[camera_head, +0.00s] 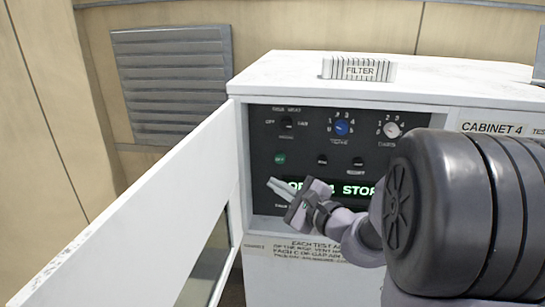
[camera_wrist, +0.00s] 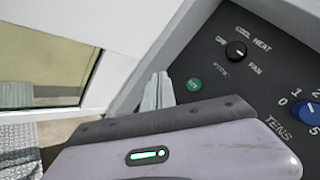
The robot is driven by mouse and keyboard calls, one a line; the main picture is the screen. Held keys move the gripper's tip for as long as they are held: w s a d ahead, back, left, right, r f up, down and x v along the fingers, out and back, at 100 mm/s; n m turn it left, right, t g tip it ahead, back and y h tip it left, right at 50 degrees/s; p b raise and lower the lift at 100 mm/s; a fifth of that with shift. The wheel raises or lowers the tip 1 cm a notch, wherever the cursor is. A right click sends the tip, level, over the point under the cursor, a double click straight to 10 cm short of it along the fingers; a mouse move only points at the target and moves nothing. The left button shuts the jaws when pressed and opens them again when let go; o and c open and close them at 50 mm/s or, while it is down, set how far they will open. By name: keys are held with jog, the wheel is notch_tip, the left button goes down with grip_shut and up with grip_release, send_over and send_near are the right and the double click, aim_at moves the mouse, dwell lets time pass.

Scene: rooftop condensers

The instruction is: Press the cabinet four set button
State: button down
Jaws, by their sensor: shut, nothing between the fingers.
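Cabinet four (camera_head: 290,262) is white and bears a "CABINET 4" label (camera_head: 490,128) at the right in the head view. Its dark control panel (camera_head: 262,140) has a green button (camera_head: 280,159) at left and two dark buttons (camera_head: 322,160) (camera_head: 358,161) to its right. Their labels are too small to read surely, so I cannot tell which is the set button. The green button also shows in the wrist view (camera_wrist: 194,85). My gripper (camera_head: 273,184) is shut and empty, in front of the panel's lower left. In the wrist view its fingertips (camera_wrist: 158,82) appear just left of the green button.
The open white door (camera_head: 150,225) stands left of the panel. Above the buttons are a mode switch (camera_head: 288,122), a blue tens knob (camera_head: 342,128) and a pale knob (camera_head: 392,130). My arm partly covers the green-lettered display (camera_head: 360,190). A filter block (camera_head: 358,69) sits on top.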

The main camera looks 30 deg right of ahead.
jog(key=p, duration=0.2)
send_near(275, 159)
jog(key=w+a, duration=0.3)
jog(key=shift+w+d+f, duration=0.1)
jog(key=shift+w+f, duration=0.05)
jog(key=shift+w, duration=0.3)
jog(key=shift+w+d+f, duration=0.1)
jog(key=shift+w+f, duration=0.05)
jog(key=shift+w, duration=0.3)
dwell(1.1)
jog(key=shift+w+d, duration=0.25)
jog(key=shift+w, duration=0.15)
jog(key=shift+w+d, duration=0.35)
jog(key=shift+w, duration=0.1)
dwell(0.9)
jog(key=shift+s+b, duration=0.1)
jog(key=shift+b, duration=0.25)
jog(key=shift+s+a+b, duration=0.55)
jog(key=shift+s+a, duration=0.05)
jog(key=shift+s, duration=0.15)
